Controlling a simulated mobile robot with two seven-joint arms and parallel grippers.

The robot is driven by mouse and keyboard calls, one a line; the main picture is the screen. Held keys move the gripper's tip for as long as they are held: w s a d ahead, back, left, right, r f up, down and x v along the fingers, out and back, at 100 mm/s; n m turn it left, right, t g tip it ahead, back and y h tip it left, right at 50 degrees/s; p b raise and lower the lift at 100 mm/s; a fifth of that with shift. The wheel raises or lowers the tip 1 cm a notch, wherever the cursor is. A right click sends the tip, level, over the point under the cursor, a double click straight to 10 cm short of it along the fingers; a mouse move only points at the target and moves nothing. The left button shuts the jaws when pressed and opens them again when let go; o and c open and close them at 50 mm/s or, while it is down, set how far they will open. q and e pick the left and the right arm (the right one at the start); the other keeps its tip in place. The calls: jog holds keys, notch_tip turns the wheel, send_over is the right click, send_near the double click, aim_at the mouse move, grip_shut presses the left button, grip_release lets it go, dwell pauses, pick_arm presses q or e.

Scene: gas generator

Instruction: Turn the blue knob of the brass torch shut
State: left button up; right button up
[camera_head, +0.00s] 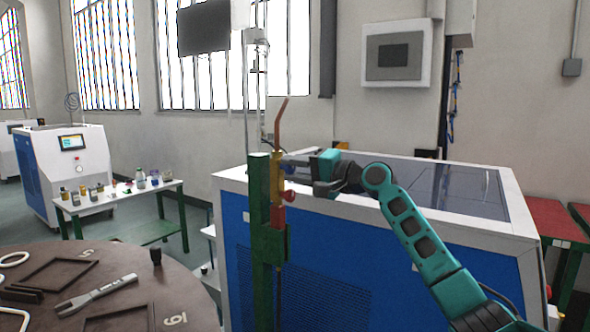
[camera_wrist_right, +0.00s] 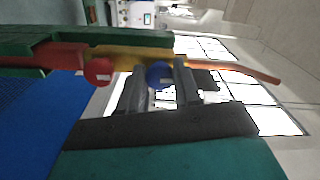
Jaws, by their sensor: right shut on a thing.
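The brass torch (camera_head: 275,172) stands upright in a green stand (camera_head: 262,225), with its copper tip (camera_head: 280,122) pointing up. In the right wrist view the torch (camera_wrist_right: 125,55) lies across the picture. The blue knob (camera_wrist_right: 160,74) sits between the two grey fingers of my right gripper (camera_wrist_right: 162,80), which is shut on it. The red knob (camera_wrist_right: 98,71) is beside it, outside the fingers; it also shows in the head view (camera_head: 290,196). In the head view the fingers mostly hide the blue knob. My left gripper is not in view.
A large blue and white machine (camera_head: 335,268) stands right behind the stand, under my right arm. A round brown table (camera_head: 150,275) with frames and a fork-shaped tool is at lower left. A small table (camera_head: 120,196) with bottles stands further back.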

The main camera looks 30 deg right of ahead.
jog(key=shift+m, duration=0.6)
jog(key=o, duration=1.1)
jog(key=shift+c, duration=0.2)
jog(key=b+v, duration=0.3)
jog(key=v, duration=1)
